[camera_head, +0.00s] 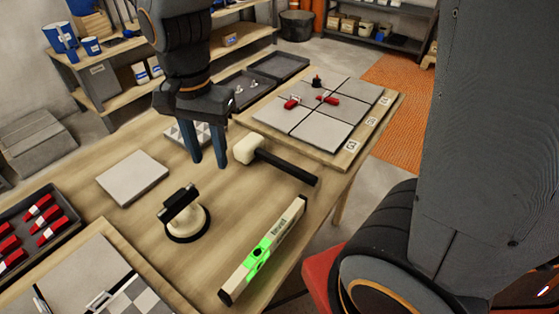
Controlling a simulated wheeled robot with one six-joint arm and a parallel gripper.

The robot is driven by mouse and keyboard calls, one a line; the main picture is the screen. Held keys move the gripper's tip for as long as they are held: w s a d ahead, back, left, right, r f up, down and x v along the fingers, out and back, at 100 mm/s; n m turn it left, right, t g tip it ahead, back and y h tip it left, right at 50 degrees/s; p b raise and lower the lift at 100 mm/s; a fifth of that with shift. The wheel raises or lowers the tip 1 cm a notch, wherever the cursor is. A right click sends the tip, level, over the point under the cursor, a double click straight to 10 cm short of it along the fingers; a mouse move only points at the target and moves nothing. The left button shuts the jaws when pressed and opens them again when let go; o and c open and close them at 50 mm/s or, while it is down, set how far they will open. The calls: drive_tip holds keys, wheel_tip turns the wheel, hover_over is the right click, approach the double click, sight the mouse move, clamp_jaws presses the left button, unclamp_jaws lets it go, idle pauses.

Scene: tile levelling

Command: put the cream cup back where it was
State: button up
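The cream cup (184,219), a suction cup with a cream body, a black handle on top and a black ring at its base, stands upright on the wooden table (226,225). It is near the middle of the table, in front of a plain grey tile. My gripper (209,163) points down with its two blue-grey fingers apart and nothing visible between them. It is beyond the cup in the picture and not touching it. Its exact height above the table is hard to tell.
A mallet (286,166) lies right of my gripper, and a green spirit level (262,250) lies near the front edge. A grey tile (132,178) is at left. A tray of red wedges (38,228) is at far left. A tiled board (322,113) is at the back right.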

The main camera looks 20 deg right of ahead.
drive_tip(key=s+d+f+n, duration=0.2)
drive_tip(key=d+n, duration=0.1)
drive_tip(key=d, duration=0.4)
drive_tip(key=s+d+f+n, duration=0.2)
drive_tip(key=d+f+n, duration=0.1)
drive_tip(key=d, duration=0.5)
drive_tip(key=shift+n, duration=0.8)
drive_tip(key=shift+f, duration=0.1)
drive_tip(key=shift+c, duration=0.6)
